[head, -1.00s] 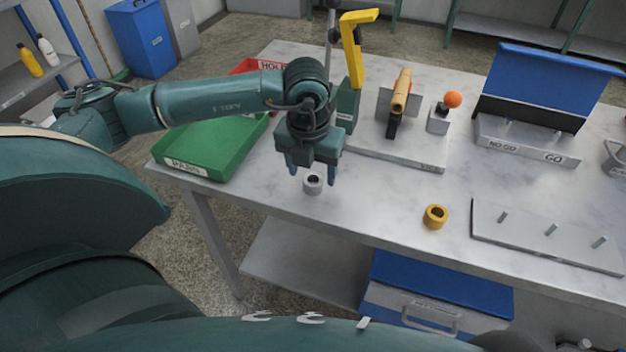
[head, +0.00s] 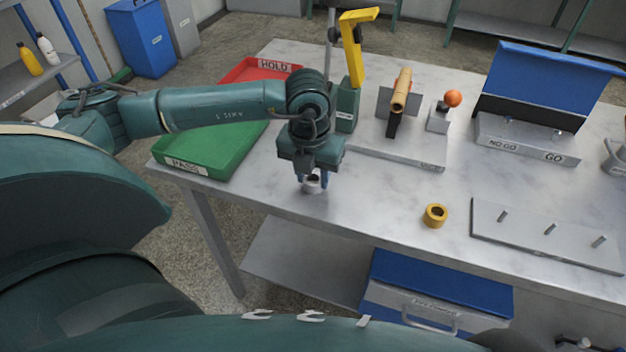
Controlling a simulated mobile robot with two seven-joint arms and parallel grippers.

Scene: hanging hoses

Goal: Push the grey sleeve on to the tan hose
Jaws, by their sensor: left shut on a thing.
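The grey sleeve (head: 312,186) is a short ring at the table's front left part. My left gripper (head: 312,181) points down over it with a finger on each side, shut on the sleeve. The sleeve is at or very close to the table top; I cannot tell whether it touches. My right gripper is not in view.
A yellow ring (head: 435,215) lies right of the gripper. A pegged plate (head: 548,234) is at the front right. A green tray (head: 208,150) and red tray (head: 262,68) lie left. A yellow-handled clamp (head: 355,50) stands behind the gripper. A blue-lidded gauge box (head: 530,150) stands at right.

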